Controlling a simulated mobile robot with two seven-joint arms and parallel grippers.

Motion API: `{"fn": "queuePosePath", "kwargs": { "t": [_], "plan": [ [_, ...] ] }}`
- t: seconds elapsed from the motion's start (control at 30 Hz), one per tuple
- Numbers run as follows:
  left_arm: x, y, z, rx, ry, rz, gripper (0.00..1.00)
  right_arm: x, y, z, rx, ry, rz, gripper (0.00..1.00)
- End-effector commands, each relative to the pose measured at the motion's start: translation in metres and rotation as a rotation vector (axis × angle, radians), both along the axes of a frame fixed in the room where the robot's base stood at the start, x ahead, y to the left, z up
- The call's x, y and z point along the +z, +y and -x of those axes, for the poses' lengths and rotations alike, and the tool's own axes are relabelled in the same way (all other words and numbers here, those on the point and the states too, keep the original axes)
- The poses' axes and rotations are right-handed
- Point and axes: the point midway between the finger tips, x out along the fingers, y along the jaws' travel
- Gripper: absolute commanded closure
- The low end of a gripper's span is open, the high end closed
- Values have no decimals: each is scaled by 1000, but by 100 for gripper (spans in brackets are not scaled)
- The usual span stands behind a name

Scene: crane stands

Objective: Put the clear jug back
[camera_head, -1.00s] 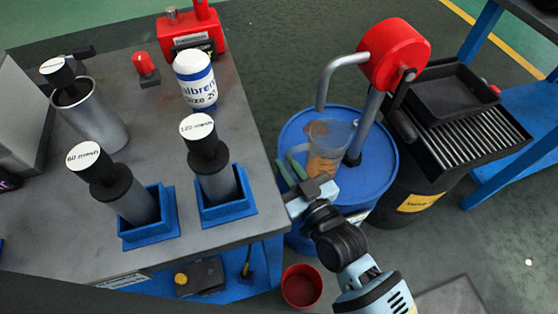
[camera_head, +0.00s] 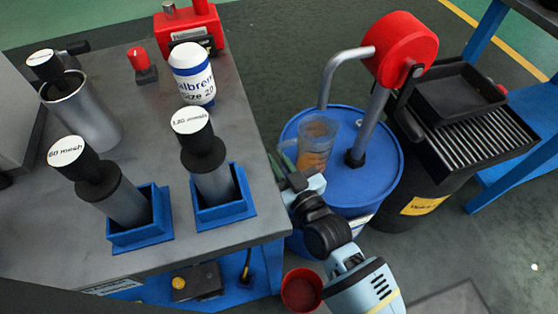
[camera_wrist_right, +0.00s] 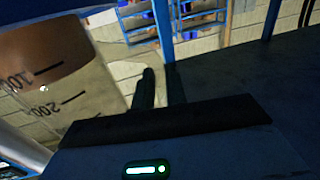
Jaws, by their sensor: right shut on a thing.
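The clear jug (camera_head: 316,148) holds brown liquid and is at the left side of the blue drum's top (camera_head: 367,187), below the end of the bent metal spout (camera_head: 331,80). I cannot tell whether it touches the drum top. My right gripper (camera_head: 285,163) reaches in from below and is shut at the jug's left side, where the handle is. In the right wrist view, the jug wall (camera_wrist_right: 60,85) with printed volume marks fills the left, beside the dark fingers (camera_wrist_right: 157,88). The handle itself is hard to make out. My left gripper is not in view.
The red pump head (camera_head: 399,50) and its post rise from the drum. A black drum with a tray and grate (camera_head: 465,138) stands to the right. The grey bench (camera_head: 145,257) on the left carries dark cylinders in blue holders. A red bucket (camera_head: 301,290) is on the floor.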

Motion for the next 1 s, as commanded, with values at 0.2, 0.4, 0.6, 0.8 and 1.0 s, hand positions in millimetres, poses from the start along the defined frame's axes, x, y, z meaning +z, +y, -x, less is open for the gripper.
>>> {"fn": "queuePosePath", "kwargs": {
  "t": [0.2,0.4,0.6,0.8,1.0],
  "plan": [
    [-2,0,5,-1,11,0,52,-2,0,0,0,-2,0,100],
    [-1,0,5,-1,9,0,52,-3,0,0,0,0,0,65],
    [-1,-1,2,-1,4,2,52,-3,0,0,0,1,-1,65],
    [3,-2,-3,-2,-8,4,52,1,-2,3,0,1,1,65],
    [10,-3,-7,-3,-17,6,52,2,-20,30,0,1,2,65]
  ]
}}
